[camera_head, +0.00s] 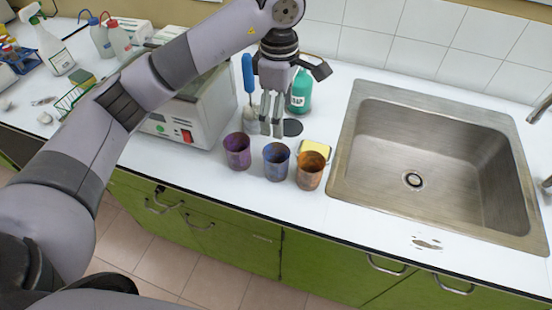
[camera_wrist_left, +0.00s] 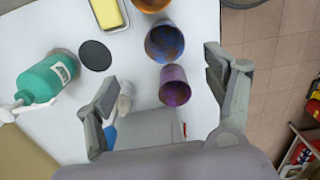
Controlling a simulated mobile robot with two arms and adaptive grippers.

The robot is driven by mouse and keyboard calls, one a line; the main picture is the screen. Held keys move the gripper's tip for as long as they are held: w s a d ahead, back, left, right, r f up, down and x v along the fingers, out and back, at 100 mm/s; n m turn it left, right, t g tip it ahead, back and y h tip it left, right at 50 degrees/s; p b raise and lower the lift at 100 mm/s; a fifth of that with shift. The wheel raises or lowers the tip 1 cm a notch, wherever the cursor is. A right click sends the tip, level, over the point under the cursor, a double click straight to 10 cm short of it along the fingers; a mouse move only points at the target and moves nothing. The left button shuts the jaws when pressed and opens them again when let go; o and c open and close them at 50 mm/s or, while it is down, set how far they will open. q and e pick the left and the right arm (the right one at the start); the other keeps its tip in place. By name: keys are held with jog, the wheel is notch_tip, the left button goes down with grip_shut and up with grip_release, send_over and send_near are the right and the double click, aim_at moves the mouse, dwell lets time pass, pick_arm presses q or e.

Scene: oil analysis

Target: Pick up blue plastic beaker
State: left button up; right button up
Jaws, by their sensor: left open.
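The blue plastic beaker (camera_head: 276,163) stands upright on the white counter near its front edge, between a purple beaker (camera_head: 237,152) and an orange-brown beaker (camera_head: 310,171). My left gripper (camera_head: 271,122) is open and empty above the counter, behind and above the beakers in the head view. In the left wrist view, the left gripper (camera_wrist_left: 158,72) has its fingers spread wide. There the blue beaker (camera_wrist_left: 164,42) lies ahead of the fingers, and the purple beaker (camera_wrist_left: 174,86) shows between them. Dark stains mark the blue beaker's inside. My right gripper is out of view.
A steel sink (camera_head: 430,165) is set in the counter at the right. A yellow sponge (camera_head: 314,149) lies behind the orange-brown beaker. A green soap bottle (camera_head: 300,92), a blue-handled brush (camera_head: 248,76) and a grey-white device (camera_head: 190,115) stand behind or left of the beakers.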

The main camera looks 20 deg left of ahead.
pick_arm(q)
jog(key=p, duration=0.4)
send_near(276, 162)
jog(key=shift+s+d+f, duration=0.3)
jog(key=shift+s+f, duration=0.05)
jog(key=shift+s, duration=0.2)
jog(key=shift+s+d+f, duration=0.35)
jog(key=shift+s, duration=0.2)
jog(key=f, duration=0.1)
jog(key=f+p, duration=0.1)
jog(key=f, duration=0.1)
jog(key=f+p, duration=0.1)
jog(key=shift+s+a+f, duration=0.1)
jog(key=shift+s+f, duration=0.15)
jog(key=shift+f, duration=0.4)
jog(key=shift+c, duration=0.4)
jog(key=c, duration=1.1)
jog(key=shift+w+r, duration=0.1)
jog(key=shift+r, duration=0.05)
